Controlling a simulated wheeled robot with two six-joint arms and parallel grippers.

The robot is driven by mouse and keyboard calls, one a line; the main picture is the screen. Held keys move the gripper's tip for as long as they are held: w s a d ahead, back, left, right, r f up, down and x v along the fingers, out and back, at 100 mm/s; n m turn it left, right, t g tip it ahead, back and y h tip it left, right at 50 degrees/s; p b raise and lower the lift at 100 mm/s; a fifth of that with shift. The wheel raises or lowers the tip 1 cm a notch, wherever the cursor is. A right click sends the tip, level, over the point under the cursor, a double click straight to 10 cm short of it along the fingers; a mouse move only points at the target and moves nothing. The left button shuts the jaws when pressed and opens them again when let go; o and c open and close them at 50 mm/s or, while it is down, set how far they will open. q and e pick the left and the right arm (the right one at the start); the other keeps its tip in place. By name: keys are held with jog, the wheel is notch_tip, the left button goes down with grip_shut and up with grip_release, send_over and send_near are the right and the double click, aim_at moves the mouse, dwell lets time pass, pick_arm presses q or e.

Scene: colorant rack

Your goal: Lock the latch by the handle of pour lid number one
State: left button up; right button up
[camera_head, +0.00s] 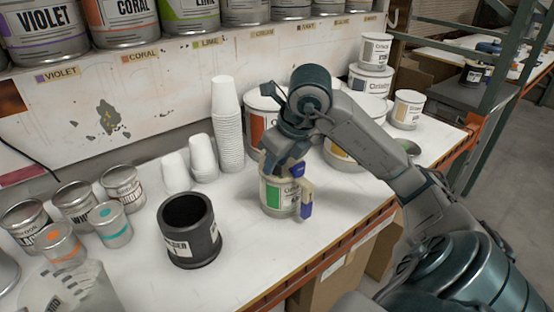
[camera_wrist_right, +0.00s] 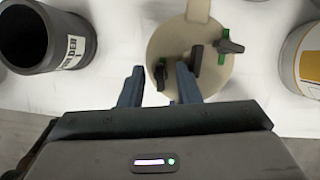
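A small can (camera_head: 275,194) with a green label stands on the white table and carries a cream pour lid (camera_wrist_right: 172,47). In the right wrist view, the lid has a spout (camera_wrist_right: 198,10) at the top edge and dark latch or handle pieces with green parts at its right (camera_wrist_right: 229,43), middle (camera_wrist_right: 196,58) and left (camera_wrist_right: 160,74). My right gripper (camera_wrist_right: 159,75) is open, its fingers apart at the lid's lower left edge. The left dark piece shows between the fingertips; contact cannot be told. In the head view my right wrist covers much of the lid. My left gripper is out of view.
A black cylindrical container (camera_head: 190,230) stands left of the can. Stacked white cups (camera_head: 226,125) stand behind it. Larger labelled cans (camera_head: 340,158) are close behind and right. Small metal tins (camera_head: 75,205) are at left. The table's front edge (camera_head: 340,245) is near.

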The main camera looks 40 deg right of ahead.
jog(key=p+v, duration=0.3)
jog(key=v, duration=0.7)
jog(key=shift+r, duration=0.4)
jog(key=shift+s, duration=0.1)
